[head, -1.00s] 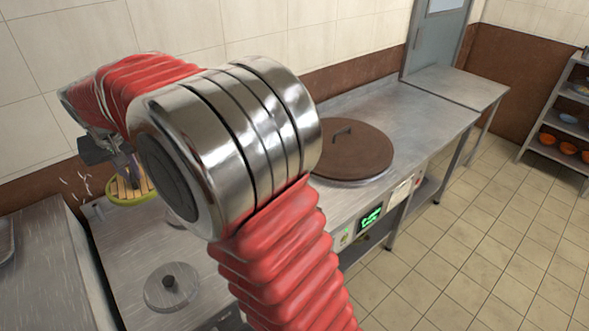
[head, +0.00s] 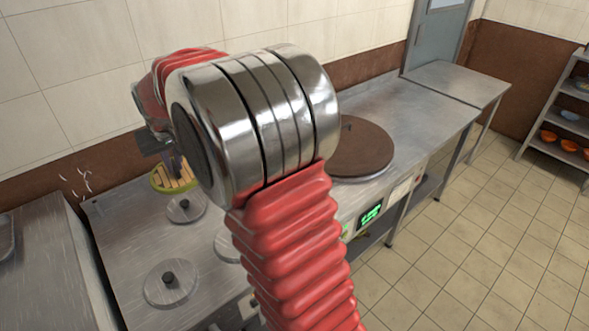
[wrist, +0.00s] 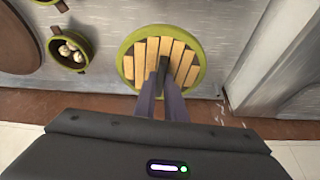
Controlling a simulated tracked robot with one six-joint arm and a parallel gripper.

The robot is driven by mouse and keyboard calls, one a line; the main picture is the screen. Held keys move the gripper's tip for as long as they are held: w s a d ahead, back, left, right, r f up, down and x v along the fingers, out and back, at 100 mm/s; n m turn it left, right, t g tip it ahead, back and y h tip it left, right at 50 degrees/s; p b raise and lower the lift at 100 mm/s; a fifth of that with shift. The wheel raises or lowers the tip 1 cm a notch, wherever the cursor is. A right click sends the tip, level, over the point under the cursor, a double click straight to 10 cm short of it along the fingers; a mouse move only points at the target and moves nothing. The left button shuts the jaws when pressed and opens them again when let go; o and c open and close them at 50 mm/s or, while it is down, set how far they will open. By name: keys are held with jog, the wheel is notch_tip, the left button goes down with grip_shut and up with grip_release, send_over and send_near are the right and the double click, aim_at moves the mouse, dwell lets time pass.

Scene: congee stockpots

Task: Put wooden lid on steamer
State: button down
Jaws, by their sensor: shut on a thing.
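The wooden lid (wrist: 191,58) is round, with pale slats and a green rim. It also shows in the head view (head: 172,180), at the back left over the steel counter. My gripper (wrist: 162,80) is shut on the lid's dark handle, with the lid spread out beyond the fingertips. In the wrist view, a small green steamer (wrist: 83,40) with white buns inside stands uncovered, left of the lid and apart from it. My arm hides the steamer in the head view. The gap between lid and counter is hard to judge.
A large brown lid (head: 362,152) covers a pot on the counter right of my arm, and shows at the wrist view's left edge (wrist: 18,42). Steel lids with knobs (head: 171,283) sit in the counter's front left. White wisps (head: 80,182) show near the back wall.

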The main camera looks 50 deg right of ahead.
jog(key=s+d+f, duration=0.3)
jog(key=s+d, duration=0.2)
jog(key=d, duration=0.5)
jog(key=s+d+f+n, duration=0.1)
jog(key=s+d+f, duration=0.3)
jog(key=d, duration=0.6)
jog(key=s+d+f, duration=0.4)
jog(key=s+d, duration=0.3)
jog(key=d, duration=0.3)
jog(key=shift+y, duration=0.3)
jog(key=shift+f, duration=0.15)
jog(key=shift+w+f, duration=0.1)
jog(key=shift+f, duration=2.65)
jog(key=shift+f+n, duration=0.3)
jog(key=shift+f, duration=0.25)
jog(key=c, duration=2.1)
grip_release()
jog(key=shift+r, duration=0.1)
